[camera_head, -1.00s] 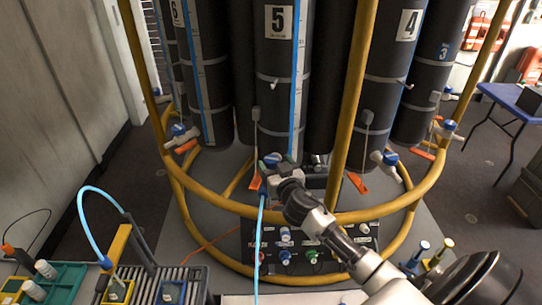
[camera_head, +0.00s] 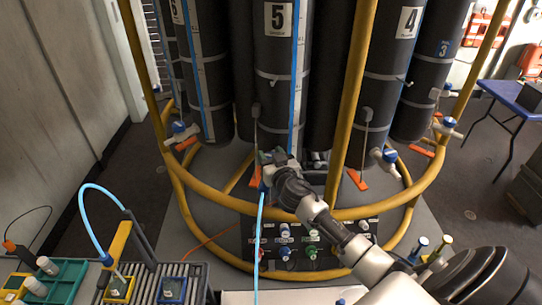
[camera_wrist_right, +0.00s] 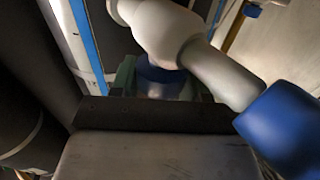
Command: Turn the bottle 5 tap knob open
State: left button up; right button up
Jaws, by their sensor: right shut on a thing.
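Bottle 5 (camera_head: 275,60) is a dark upright cylinder with a white "5" label, in the middle of the head view. My right gripper (camera_head: 272,157) is at its tap, below the bottle's lower end, and hides most of the tap there. In the right wrist view the blue tap knob (camera_wrist_right: 160,76) sits between my right gripper's jaws (camera_wrist_right: 158,88), which are shut on it. The white tap body (camera_wrist_right: 172,30) passes just beyond the jaws, with a larger blue end (camera_wrist_right: 285,130) at right. The knob's exact angle is hard to read. My left gripper is not in view.
Yellow frame hoops (camera_head: 230,207) and an upright yellow post (camera_head: 352,95) surround the bottles, close to my right arm. A black valve panel (camera_head: 300,245) lies below the arm. A blue hose (camera_head: 258,235) hangs beside the gripper. Bottle 4 (camera_head: 395,70) stands to the right.

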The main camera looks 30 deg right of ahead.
jog(key=shift+n+y, duration=0.4)
jog(key=shift+y, duration=0.2)
jog(key=n+y+p, duration=0.1)
jog(key=n+y, duration=0.2)
jog(key=y, duration=0.2)
jog(key=shift+d+r, duration=0.1)
jog(key=shift+r, duration=0.05)
jog(key=shift+n+y+p, duration=0.3)
jog(key=shift+n+y, duration=0.5)
jog(key=shift+y, duration=0.3)
jog(key=shift+n+g+y, duration=0.5)
jog(key=shift+n+y, duration=0.3)
jog(key=shift+y, duration=0.7)
jog(key=o, duration=0.9)
